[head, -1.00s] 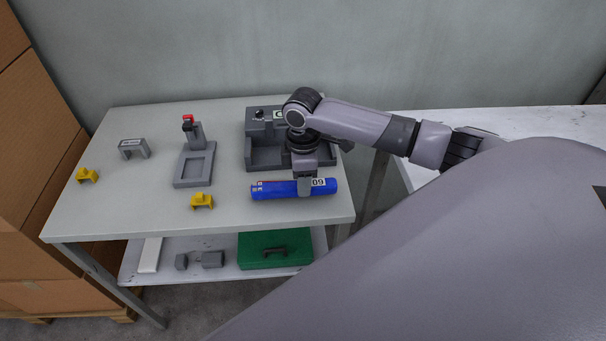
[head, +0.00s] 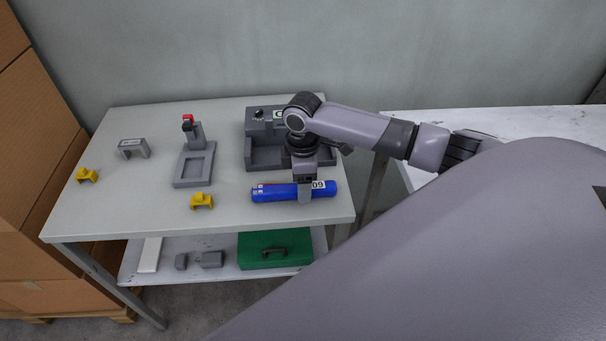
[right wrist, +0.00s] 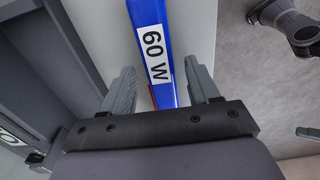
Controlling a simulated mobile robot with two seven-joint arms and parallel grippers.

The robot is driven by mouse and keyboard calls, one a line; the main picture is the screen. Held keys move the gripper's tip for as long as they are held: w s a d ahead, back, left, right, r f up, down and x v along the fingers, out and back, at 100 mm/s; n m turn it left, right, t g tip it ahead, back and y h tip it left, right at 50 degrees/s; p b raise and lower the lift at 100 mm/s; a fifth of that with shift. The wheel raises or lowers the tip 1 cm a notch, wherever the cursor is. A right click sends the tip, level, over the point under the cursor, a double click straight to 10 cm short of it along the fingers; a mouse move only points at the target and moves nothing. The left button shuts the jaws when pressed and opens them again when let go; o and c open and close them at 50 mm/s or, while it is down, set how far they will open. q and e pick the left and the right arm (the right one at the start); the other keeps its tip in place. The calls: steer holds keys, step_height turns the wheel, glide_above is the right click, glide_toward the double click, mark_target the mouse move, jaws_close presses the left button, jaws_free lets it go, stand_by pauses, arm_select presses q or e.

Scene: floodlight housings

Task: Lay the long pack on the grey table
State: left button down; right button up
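The long pack (head: 270,192) is a blue bar with a white "60 W" label. It lies flat near the front right of the grey table (head: 125,209). My right gripper (head: 304,193) is over its right part, fingers pointing down. In the right wrist view, the open fingers (right wrist: 160,88) stand on either side of the pack (right wrist: 146,12), with gaps between them and it. Part of the pack is hidden behind the gripper.
Behind the pack is a grey housing fixture (head: 262,157). To the left are a grey stand with a red top (head: 194,165), yellow clips (head: 202,201) (head: 87,175) and a grey bracket (head: 133,148). A green case (head: 275,249) is on the lower shelf. Cardboard boxes (head: 35,150) stand at the left.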

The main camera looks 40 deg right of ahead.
step_height(320, 180, up, 7)
steer(key=shift+r, duration=0.1)
steer(key=s+a+f+m+t+y, duration=0.2)
steer(key=s+a+f, duration=0.6)
steer(key=s+a, duration=0.4)
steer(key=s+d+r+m+t+h, duration=0.15)
steer(key=s+d+m, duration=0.25)
steer(key=s+m, duration=0.6)
steer(key=w+a+f+n+t+y, duration=0.1)
steer(key=w+a+f+n+t, duration=0.1)
steer(key=f+t, duration=0.5)
steer(key=shift+w+a+f+n+y, duration=0.4)
steer(key=shift+w+a+f, duration=0.2)
steer(key=shift+w+f, duration=0.75)
stand_by(0.6)
